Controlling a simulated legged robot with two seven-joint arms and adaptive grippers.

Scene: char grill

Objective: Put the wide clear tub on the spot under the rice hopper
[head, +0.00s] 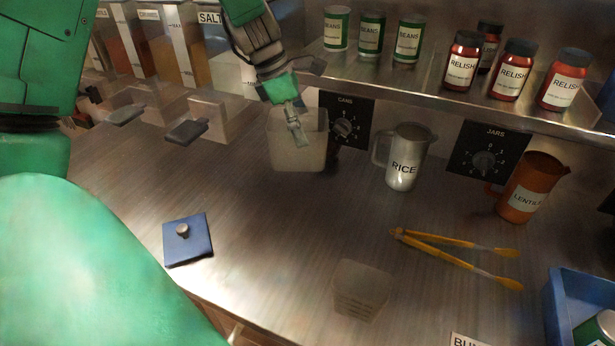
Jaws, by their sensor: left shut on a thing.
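A wide clear tub (313,158) stands upright at the back of the counter, below the shelf edge and left of a dial panel. My left gripper (297,128) reaches down from the top and is shut on the tub's near wall. I cannot tell whether the tub's base touches the counter. Several hoppers stand at the upper left; one is labelled SALT (209,18). My right gripper is not in view.
A RICE jug (405,170), a LENTIL jug (527,190), yellow tongs (455,256), a smaller clear container (360,290) and a blue lid (187,241) are on the counter. Hopper paddles (187,132) jut out at left. The counter's left middle is clear.

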